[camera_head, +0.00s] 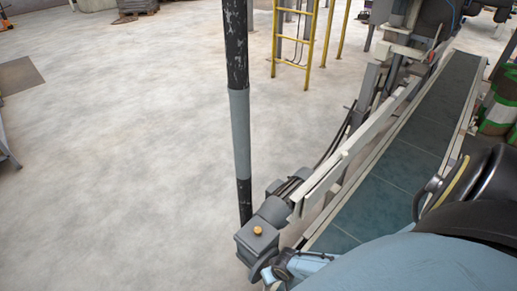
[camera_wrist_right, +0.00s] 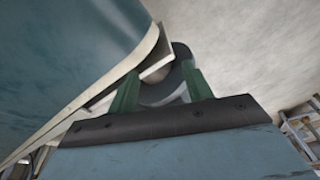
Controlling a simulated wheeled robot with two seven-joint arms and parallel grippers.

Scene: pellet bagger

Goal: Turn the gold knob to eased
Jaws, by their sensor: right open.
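A small gold-orange knob (camera_head: 257,230) sits on top of a grey box (camera_head: 257,243) at the near end of the conveyor in the head view. Which setting it points to is too small to tell. In the right wrist view my right gripper (camera_wrist_right: 160,78) is open, with two green fingers spread apart. A dark grey rounded part (camera_wrist_right: 172,88) of the conveyor end shows behind and between the fingers; I cannot tell whether they touch it. The knob cannot be made out in the wrist view. My left gripper is not in view.
A conveyor with a teal belt (camera_head: 412,140) and pale side rails (camera_head: 340,163) runs away to the upper right. A dark post (camera_head: 239,110) stands left of the box. A yellow ladder (camera_head: 308,45) is farther back. The concrete floor (camera_head: 110,150) at left is clear.

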